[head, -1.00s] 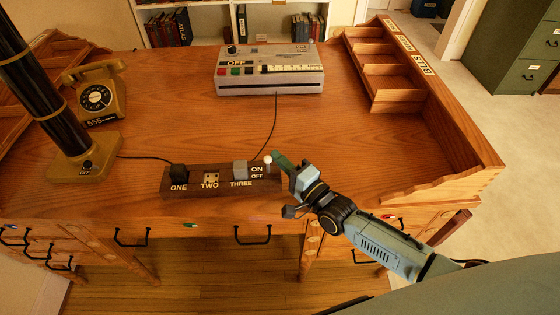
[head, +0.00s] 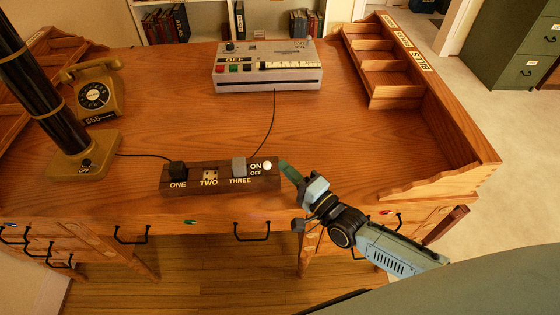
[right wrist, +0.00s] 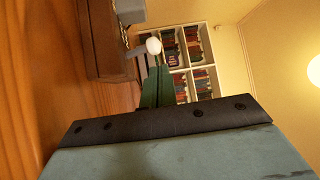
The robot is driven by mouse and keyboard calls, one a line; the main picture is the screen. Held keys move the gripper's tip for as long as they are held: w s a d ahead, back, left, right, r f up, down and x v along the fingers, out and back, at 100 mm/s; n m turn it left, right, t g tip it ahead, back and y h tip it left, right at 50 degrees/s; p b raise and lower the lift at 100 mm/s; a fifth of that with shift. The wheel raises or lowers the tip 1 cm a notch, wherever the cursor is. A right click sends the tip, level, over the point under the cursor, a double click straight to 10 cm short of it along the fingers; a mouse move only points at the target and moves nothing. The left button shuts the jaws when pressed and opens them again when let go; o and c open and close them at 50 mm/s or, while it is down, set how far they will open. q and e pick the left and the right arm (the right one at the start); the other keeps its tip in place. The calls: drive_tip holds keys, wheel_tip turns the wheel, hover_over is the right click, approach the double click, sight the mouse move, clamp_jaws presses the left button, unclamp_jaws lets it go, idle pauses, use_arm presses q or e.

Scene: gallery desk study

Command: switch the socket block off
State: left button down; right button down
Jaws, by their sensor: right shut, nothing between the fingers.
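The dark wooden socket block (head: 222,186) lies near the desk's front edge, with sockets marked ONE, TWO and THREE. Its switch is a lever with a white ball knob (head: 267,165), beside the ON and OFF lettering at the block's right end. The knob is about level with ON; I cannot tell the lever's setting for sure. My right gripper (head: 284,167) is shut and empty, its green fingertips just right of the knob. In the right wrist view the knob (right wrist: 153,46) shows just beyond the fingertips (right wrist: 157,75); contact is unclear. My left gripper is not in view.
A black plug (head: 177,169) sits in ONE and a grey plug (head: 239,166) in THREE; TWO is empty. A lamp (head: 84,158) and a telephone (head: 95,94) stand left. A grey machine (head: 268,72) is at the back. The desk's middle is clear.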

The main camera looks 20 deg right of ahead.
drive_tip(key=v, duration=1)
drive_tip(key=shift+s, duration=0.15)
drive_tip(key=shift+f, duration=0.1)
